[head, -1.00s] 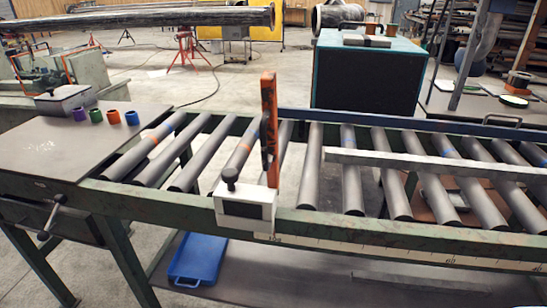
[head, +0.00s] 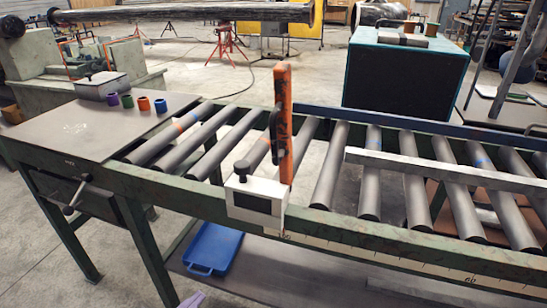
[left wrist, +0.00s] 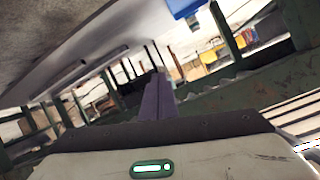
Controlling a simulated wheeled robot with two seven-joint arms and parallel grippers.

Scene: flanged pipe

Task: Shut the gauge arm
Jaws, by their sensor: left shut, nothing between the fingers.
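The gauge arm (head: 285,125) is an orange bar with a dark handle on its left side. It stands upright at the front rail of the roller conveyor, beside a white gauge box (head: 255,202) with a black knob and a dark screen. Of my left gripper, only the purple fingertips (head: 192,299) show at the bottom edge of the head view, below and left of the gauge box and apart from it. In the left wrist view its fingers (left wrist: 158,97) are together with nothing between them. My right gripper is in neither view.
A long metal bar (head: 440,170) lies across the rollers at right. A blue tray (head: 212,250) sits on the lower shelf. Several coloured rings (head: 143,103) stand on the left table (head: 75,130). A crank handle (head: 75,200) sticks out below that table.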

